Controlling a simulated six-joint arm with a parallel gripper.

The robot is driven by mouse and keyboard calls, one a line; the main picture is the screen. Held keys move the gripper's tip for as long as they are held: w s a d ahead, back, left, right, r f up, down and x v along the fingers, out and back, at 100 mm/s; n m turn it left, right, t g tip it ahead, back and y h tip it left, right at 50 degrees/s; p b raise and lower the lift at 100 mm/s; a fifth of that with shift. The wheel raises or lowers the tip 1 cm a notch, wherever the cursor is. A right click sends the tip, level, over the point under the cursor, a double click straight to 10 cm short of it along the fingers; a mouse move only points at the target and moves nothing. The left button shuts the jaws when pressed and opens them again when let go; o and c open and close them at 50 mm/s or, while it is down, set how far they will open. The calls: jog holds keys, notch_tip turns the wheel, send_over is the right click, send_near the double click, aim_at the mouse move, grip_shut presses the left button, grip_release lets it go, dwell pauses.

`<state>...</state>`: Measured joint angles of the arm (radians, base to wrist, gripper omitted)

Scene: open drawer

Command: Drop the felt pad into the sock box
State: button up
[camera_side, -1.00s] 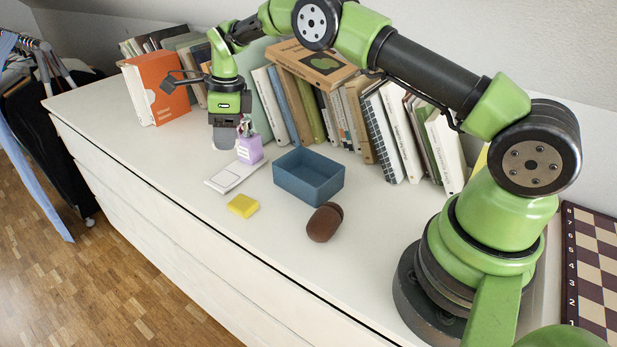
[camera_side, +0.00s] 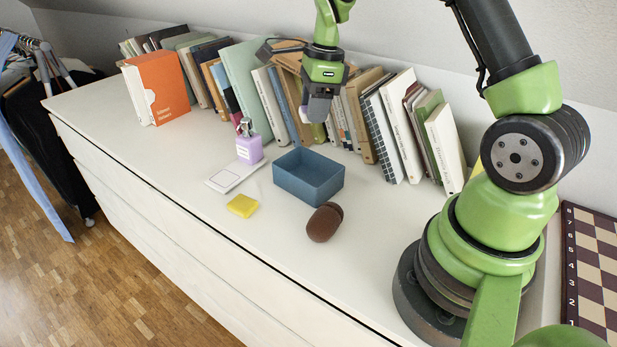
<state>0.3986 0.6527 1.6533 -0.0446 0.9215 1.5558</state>
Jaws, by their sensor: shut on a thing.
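The sock box (camera_side: 318,194) is a blue open-topped box standing on the white dresser top, and its visible inside looks empty. My gripper (camera_side: 320,100) is above and behind the box, in front of the books, pointing down. It is shut on a pale grey piece, which appears to be the felt pad (camera_side: 318,110). The pad hangs at the fingertips, clear of the dresser top and higher than the box rim. The fingers hide part of it, so its full shape does not show.
A purple bottle (camera_side: 249,150) and a white card (camera_side: 230,177) are left of the box. A row of books (camera_side: 402,125) stands along the wall. An orange file (camera_side: 157,88) stands left.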

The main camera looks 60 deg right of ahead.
jog(key=shift+f, duration=2.5)
jog(key=o, duration=1)
